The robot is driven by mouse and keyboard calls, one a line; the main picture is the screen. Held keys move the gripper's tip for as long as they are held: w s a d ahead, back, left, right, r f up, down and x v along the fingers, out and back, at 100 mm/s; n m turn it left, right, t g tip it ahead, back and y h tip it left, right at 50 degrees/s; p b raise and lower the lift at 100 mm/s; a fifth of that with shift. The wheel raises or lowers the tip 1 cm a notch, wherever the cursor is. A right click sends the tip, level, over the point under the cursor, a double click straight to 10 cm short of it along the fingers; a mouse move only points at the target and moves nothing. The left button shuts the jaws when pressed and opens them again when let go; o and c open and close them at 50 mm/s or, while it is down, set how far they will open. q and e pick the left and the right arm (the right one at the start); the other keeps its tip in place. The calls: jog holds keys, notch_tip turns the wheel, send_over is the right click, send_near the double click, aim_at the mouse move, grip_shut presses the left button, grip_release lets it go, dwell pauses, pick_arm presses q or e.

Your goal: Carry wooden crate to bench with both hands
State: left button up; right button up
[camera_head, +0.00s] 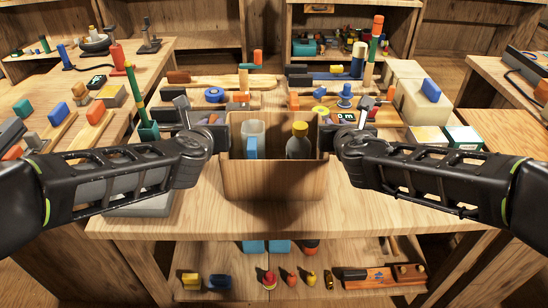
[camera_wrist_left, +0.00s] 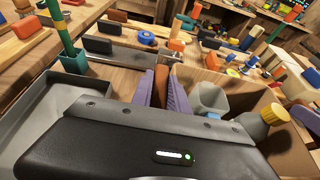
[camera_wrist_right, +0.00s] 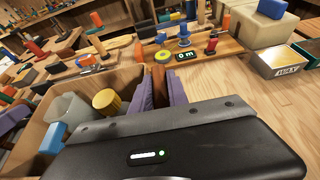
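The wooden crate (camera_head: 274,181) is upright in the middle of the head view, over the front part of the wooden bench (camera_head: 400,215). It holds a pale container with a blue part (camera_head: 251,147) and a grey bottle with a yellow cap (camera_head: 299,143). My left gripper (camera_head: 222,137) is at the crate's left side and my right gripper (camera_head: 329,138) at its right side. In each wrist view, purple fingers close on a brown strip of the crate. A dark shadow lies below the crate; I cannot tell whether its base touches the bench.
Behind the crate, the bench carries tools on wooden boards, a blue tape roll (camera_head: 214,95), a cream box (camera_head: 425,103) and small cartons (camera_head: 463,137). A grey tray (camera_head: 140,205) lies at the left. A lower shelf (camera_head: 235,291) holds small items. The bench front is mostly bare.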

pick_arm(q)
grip_shut()
pick_arm(e)
grip_shut()
dwell(0.7)
